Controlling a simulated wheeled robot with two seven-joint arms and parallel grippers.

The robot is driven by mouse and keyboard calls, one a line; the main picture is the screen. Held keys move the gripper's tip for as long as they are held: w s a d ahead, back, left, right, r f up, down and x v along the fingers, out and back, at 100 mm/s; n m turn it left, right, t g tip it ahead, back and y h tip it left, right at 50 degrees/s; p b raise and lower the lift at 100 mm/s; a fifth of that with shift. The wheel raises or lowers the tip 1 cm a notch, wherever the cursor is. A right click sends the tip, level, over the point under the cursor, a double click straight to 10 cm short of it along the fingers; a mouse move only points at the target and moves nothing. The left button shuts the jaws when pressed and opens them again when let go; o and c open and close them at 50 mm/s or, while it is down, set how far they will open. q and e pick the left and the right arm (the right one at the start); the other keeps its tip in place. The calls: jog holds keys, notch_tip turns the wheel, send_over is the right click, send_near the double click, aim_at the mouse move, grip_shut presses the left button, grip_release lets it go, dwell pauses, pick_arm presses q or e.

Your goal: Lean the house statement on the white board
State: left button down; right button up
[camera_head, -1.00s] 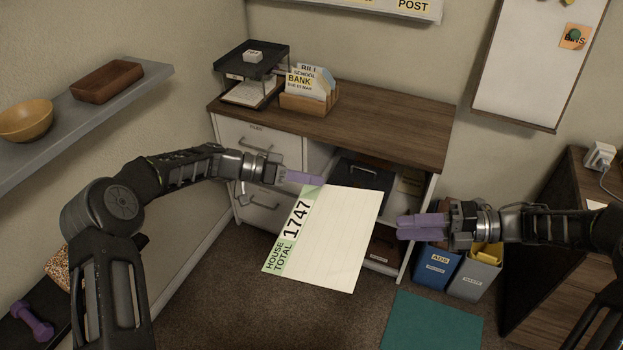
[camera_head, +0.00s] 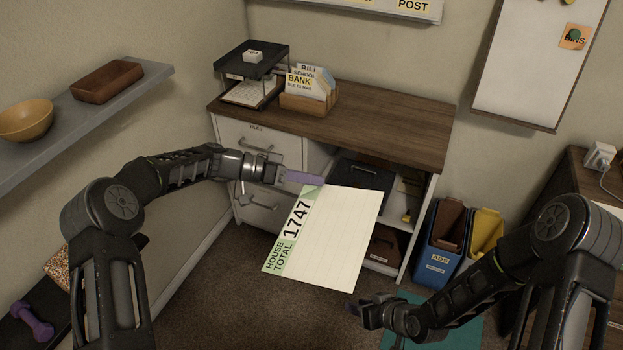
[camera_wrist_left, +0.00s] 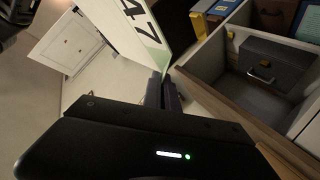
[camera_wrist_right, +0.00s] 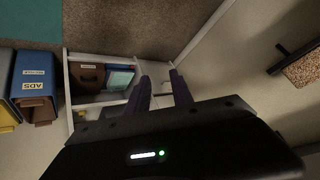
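The house statement (camera_head: 335,240) is a large cream sheet with a green band reading "HOUSE TOTAL 1747". It hangs tilted in front of the desk, in the air. My left gripper (camera_head: 318,181) is shut on its upper left corner; the left wrist view shows the sheet (camera_wrist_left: 140,32) between the purple fingers (camera_wrist_left: 163,92). My right gripper (camera_head: 358,311) is low, below the sheet's lower right corner and apart from it. In the right wrist view its fingers (camera_wrist_right: 162,88) are spread with nothing between them. The white board (camera_head: 525,65) is on the wall at upper right.
The wooden desk top (camera_head: 395,125) is clear on its right half. A letter holder (camera_head: 308,100) and black tray stand (camera_head: 255,70) occupy its left. Blue and grey bins (camera_head: 440,262) stand right of the desk. A teal mat (camera_head: 465,335) lies on the floor.

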jog(key=s+f+m+g, duration=0.2)
jog(key=s+m, duration=0.1)
jog(key=s, duration=0.5)
jog(key=s+a+f+m+g+h, duration=0.1)
jog(key=s+f+m+g, duration=0.1)
jog(key=s, duration=0.7)
jog(key=shift+s+f+m+g+h, duration=0.15)
jog(key=shift+m+g+h, duration=0.2)
jog(key=shift+g, duration=0.45)
jog(key=shift+d, duration=0.1)
